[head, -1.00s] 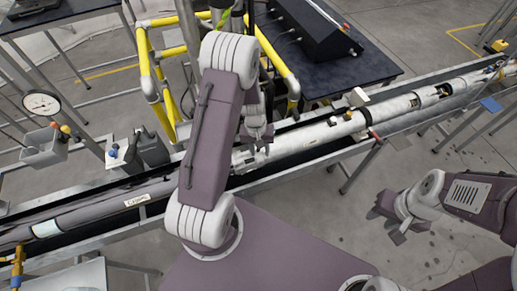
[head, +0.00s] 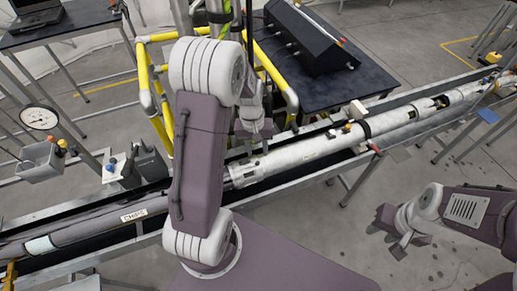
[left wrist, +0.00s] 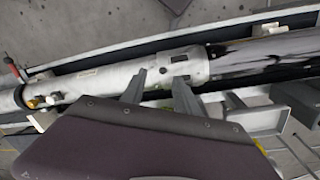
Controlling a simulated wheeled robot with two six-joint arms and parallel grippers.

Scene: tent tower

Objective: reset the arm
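My left arm (head: 200,150) is bent up across the middle of the head view. Its gripper (head: 250,148) is partly hidden behind the arm, near the pale pipe (head: 290,157). In the left wrist view, the two fingers of this gripper (left wrist: 160,90) are spread apart with nothing between them. The pipe (left wrist: 110,75) lies beyond them, and I cannot tell the gap. My right arm (head: 480,210) comes in from the right edge. Its gripper (head: 400,245) hangs over bare floor, small and seen at an angle, so its opening is unclear.
A long metal trough (head: 80,262) carries the pipe and a dark section labelled CHIPS (head: 90,228). Yellow railing (head: 146,78) and a table with a black console (head: 310,40) stand behind. A gauge (head: 40,117) is at left. Floor at lower right is open.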

